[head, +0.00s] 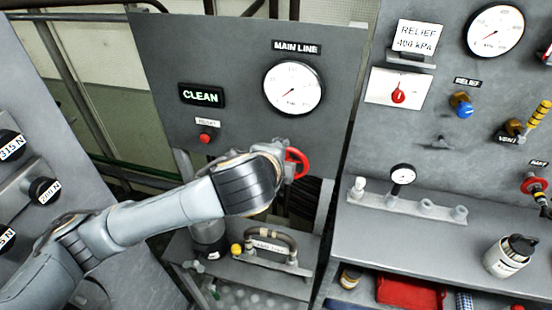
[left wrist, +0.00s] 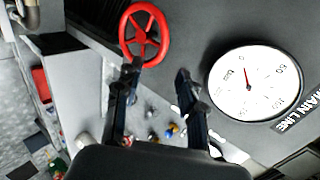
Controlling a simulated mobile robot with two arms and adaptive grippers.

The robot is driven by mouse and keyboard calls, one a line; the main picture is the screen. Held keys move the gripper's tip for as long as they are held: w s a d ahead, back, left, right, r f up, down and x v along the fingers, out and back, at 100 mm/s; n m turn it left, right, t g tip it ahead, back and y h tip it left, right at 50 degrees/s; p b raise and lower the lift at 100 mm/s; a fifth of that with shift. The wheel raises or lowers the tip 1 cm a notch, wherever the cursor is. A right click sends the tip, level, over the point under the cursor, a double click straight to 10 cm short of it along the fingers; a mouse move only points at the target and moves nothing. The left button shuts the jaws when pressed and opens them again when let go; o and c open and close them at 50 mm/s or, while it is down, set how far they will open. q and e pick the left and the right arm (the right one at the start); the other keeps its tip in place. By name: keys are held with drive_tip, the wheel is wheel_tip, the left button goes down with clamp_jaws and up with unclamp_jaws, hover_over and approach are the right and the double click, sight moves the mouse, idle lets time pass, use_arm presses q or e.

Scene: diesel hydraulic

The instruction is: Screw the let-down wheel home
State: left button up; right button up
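A red spoked handwheel (head: 298,163) shows below the main line gauge (head: 293,87) in the head view, partly hidden by my left wrist. In the left wrist view the red wheel (left wrist: 155,14) is at the top, beyond the left-hand finger. My left gripper (left wrist: 160,74) is open, with a clear gap between its fingers and nothing in it. The left-hand fingertip overlaps the wheel's lower edge in the picture; I cannot tell whether it touches. In the head view the fingers are mostly hidden behind the wrist. My right gripper is not in view.
A second red wheel (head: 535,184) is at the right panel's edge. A small gauge (head: 402,174) and a bottle (head: 508,256) stand on the right bench. The relief panel has a blue knob (head: 461,104).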

use_arm(q)
drive_tip(key=v, duration=0.3)
drive_tip(key=shift+s+a+r, duration=0.1)
drive_tip(key=shift+s+r, duration=0.1)
drive_tip(key=shift+s, duration=0.1)
